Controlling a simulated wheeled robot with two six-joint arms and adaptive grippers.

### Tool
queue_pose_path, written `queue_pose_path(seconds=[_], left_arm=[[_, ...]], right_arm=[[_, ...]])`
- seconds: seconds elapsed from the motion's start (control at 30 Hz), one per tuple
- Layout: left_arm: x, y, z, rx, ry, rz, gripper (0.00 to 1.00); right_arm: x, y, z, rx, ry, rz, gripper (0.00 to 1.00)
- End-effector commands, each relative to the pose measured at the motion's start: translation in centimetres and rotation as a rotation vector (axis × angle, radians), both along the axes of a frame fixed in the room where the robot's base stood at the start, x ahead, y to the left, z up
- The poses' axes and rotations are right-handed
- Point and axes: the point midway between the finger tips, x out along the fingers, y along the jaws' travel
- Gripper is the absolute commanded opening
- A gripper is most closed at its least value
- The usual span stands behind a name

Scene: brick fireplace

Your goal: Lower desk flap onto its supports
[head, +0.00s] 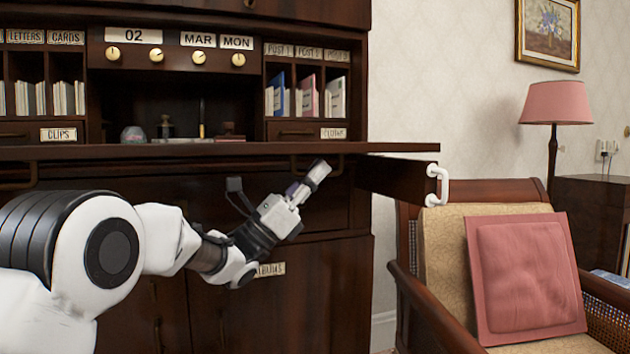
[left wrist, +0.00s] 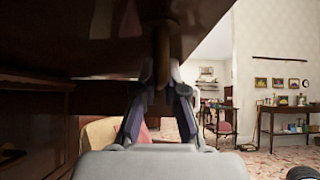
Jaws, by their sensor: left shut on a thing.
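The dark wood desk flap (head: 200,151) lies about level across the desk front in the head view; its dark underside (left wrist: 100,30) fills the upper left of the left wrist view. A pulled-out support (head: 398,180) with a white handle (head: 437,186) is below its right end. I cannot tell whether flap and support touch. My left gripper (head: 318,176) is beneath the flap near its right part. In the left wrist view its fingers (left wrist: 162,88) are shut on a brown handle (left wrist: 161,45) under the flap. A left support is not clearly seen. My right gripper is out of view.
The desk interior has pigeonholes, a row of knobs (head: 175,57) and small items. An armchair (head: 445,250) with a pink cushion (head: 525,275) stands close on the right. A pink lamp (head: 556,104) is behind it.

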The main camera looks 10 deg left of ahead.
Motion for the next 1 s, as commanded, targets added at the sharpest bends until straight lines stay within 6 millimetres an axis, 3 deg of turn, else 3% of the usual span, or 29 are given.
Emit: queue_pose_path(seconds=[0.37,0.47,0.5,0.87,1.0], left_arm=[[0.0,0.1,0.1,-0.002,-0.002,0.002,0.0],[0.0,0.1,0.1,-0.003,-0.003,0.002,0.35],[0.0,0.1,0.1,-0.003,-0.003,0.002,0.36],[-0.1,0.2,0.0,-0.003,-0.003,0.001,0.36],[-0.6,1.2,-1.2,-0.004,0.001,0.003,0.36]], right_arm=[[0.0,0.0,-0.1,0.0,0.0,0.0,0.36],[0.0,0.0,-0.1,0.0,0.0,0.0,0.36],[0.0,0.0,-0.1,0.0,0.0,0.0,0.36],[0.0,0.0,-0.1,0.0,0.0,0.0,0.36],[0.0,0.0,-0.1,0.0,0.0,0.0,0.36]])
